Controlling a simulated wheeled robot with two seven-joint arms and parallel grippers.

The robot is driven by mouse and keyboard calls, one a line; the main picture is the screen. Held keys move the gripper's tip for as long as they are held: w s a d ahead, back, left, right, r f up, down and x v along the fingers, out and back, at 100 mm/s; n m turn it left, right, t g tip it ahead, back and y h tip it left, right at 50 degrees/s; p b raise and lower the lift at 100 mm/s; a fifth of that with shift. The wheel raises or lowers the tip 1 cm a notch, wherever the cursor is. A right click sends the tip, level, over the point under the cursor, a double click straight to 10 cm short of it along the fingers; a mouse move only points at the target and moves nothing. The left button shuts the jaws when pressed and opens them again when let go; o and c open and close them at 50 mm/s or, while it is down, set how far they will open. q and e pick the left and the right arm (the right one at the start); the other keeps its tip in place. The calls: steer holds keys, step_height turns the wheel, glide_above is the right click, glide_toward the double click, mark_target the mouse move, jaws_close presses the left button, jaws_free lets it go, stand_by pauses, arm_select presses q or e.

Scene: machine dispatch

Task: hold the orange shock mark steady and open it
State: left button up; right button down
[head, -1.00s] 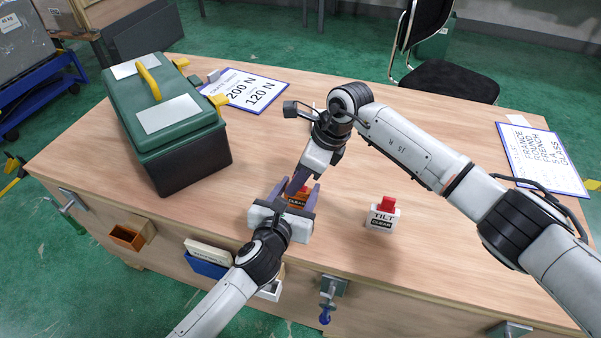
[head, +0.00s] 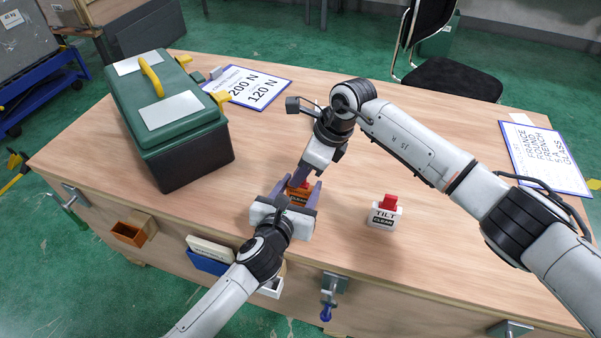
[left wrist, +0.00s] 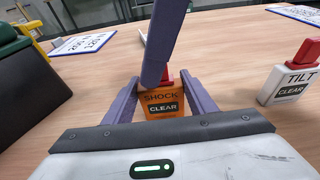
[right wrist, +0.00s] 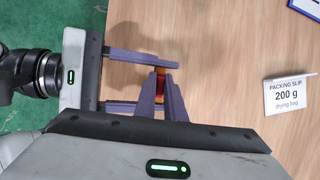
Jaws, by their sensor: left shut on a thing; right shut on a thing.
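The orange shock mark (head: 298,198), with a black CLEAR label, stands upright on the workbench near its front edge. It also shows in the left wrist view (left wrist: 160,99). My left gripper (head: 296,190) is shut on its orange body, one finger on each side. My right gripper (head: 298,181) reaches down from above and is shut on the red tab at its top. In the right wrist view the red tab (right wrist: 161,88) shows between the right fingers, which partly hide it. The tab's exact position on the body is hard to tell.
A white TILT mark (head: 385,214) with a red tab stands to the right. A green toolbox (head: 185,135) stands at left. Printed sheets lie at the back (head: 262,92) and right (head: 545,158). A packing slip card (right wrist: 290,95) shows in the right wrist view.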

steer(key=shift+r, duration=0.2)
stand_by(0.3)
steer(key=shift+r, duration=0.9)
steer(key=shift+r, duration=0.1)
steer(key=shift+r, duration=1.95)
arm_select(q)
steer(key=o, duration=1.6)
